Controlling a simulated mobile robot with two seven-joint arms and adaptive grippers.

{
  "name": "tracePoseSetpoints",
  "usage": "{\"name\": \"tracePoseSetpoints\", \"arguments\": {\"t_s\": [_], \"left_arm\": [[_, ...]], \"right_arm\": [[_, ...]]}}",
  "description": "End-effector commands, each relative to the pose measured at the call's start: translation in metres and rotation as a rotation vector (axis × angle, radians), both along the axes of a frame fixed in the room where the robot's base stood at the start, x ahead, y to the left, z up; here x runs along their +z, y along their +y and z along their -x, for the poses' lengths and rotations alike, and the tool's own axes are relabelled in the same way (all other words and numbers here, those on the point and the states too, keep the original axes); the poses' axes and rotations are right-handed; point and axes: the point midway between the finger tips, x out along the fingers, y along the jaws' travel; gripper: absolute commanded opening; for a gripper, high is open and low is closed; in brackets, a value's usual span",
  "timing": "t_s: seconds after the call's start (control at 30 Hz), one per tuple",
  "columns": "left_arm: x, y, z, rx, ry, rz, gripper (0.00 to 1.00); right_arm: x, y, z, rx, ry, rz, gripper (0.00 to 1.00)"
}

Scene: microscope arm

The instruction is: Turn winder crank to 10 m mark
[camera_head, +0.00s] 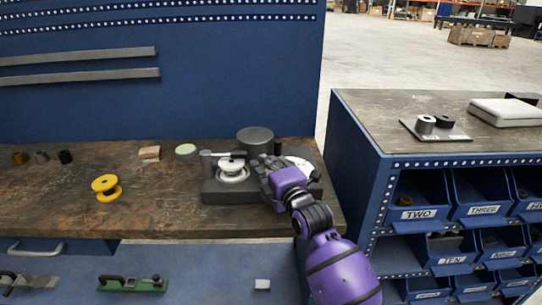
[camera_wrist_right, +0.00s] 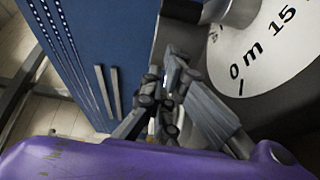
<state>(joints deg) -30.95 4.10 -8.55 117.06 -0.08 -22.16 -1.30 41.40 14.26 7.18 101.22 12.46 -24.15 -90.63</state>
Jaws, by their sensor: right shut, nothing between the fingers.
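The winder (camera_head: 222,190) has a dark base on the right part of the workbench. A pale round crank hub (camera_head: 232,170) with a light arm sits on its left side, and a dark cylinder (camera_head: 255,136) stands at its back. A white dial (camera_head: 301,166) is on its right side, partly hidden by my arm. In the right wrist view the dial (camera_wrist_right: 262,50) shows "0 m" and "15" marks. My right gripper (camera_head: 262,166) is over the winder between hub and dial, shut and empty. Whether it touches the crank is unclear. My left gripper is out of view.
A yellow spool (camera_head: 106,188), a wooden block (camera_head: 149,153) and a pale green-topped disc (camera_head: 186,150) lie left of the winder. A blue bin rack (camera_head: 360,160) stands close on the right. The bench (camera_head: 60,205) has bare room front left; a blue panel rises behind.

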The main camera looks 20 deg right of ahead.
Motion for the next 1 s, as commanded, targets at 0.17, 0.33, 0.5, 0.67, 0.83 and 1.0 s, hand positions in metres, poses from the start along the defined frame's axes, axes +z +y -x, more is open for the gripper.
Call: {"name": "tracePoseSetpoints", "arguments": {"t_s": [0.17,0.33,0.5,0.67,0.83,1.0], "left_arm": [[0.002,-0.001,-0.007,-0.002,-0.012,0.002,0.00],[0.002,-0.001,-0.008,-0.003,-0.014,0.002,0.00],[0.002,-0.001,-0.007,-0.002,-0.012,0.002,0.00],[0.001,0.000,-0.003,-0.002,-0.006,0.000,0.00],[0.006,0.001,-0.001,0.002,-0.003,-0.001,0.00],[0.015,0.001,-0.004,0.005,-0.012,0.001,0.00]], "right_arm": [[0.000,-0.019,-0.019,-0.003,0.001,0.002,0.00],[-0.001,-0.024,-0.026,-0.002,0.002,0.000,0.00],[-0.001,-0.025,-0.027,-0.002,0.001,0.001,0.00],[-0.001,-0.025,-0.027,-0.002,0.001,0.001,0.00],[0.002,-0.027,-0.033,-0.002,0.000,0.008,0.00],[0.004,-0.031,-0.045,-0.001,-0.003,0.007,0.00]]}}
